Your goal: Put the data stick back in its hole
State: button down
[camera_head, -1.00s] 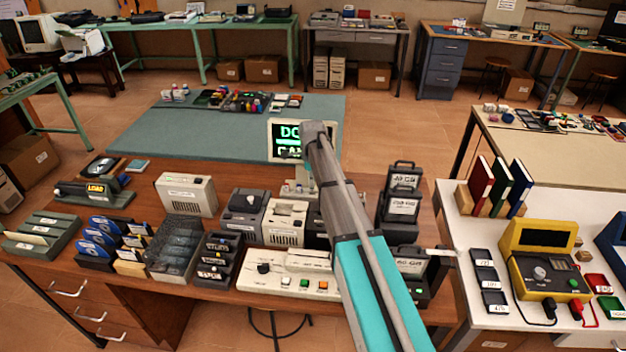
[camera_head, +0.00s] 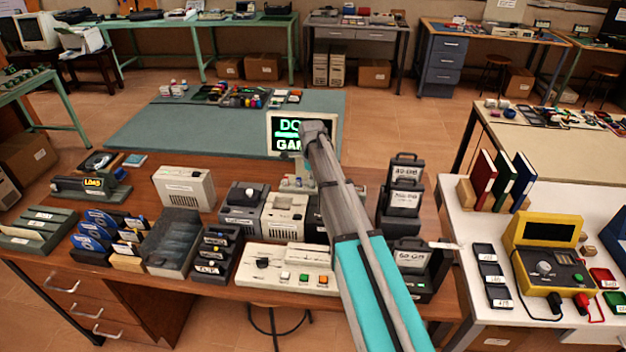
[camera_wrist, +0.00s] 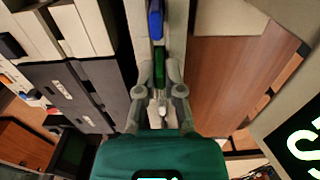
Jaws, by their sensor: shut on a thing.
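My gripper (camera_wrist: 162,108) is in the wrist view, its grey fingers closed around a small pale piece (camera_wrist: 162,115). This piece appears to be the data stick; its far end is hidden. I cannot make out an empty hole. In the head view my arm reaches over the brown desk (camera_head: 150,195), and its own links hide the gripper and the piece.
Beside the arm stand a lit monitor (camera_head: 268,145), grey and beige devices (camera_head: 284,213) and black labelled cases (camera_head: 404,200). A control panel (camera_head: 262,268) lies at the front edge. A white table (camera_head: 470,290) with a yellow meter (camera_head: 540,235) is at the right. The green mat (camera_head: 190,130) is mostly clear.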

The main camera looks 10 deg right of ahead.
dwell(0.4)
jog(key=c, duration=0.7)
grip_release()
notch_tip(320, 180, up, 8)
jog(key=p, duration=0.8)
dwell(0.3)
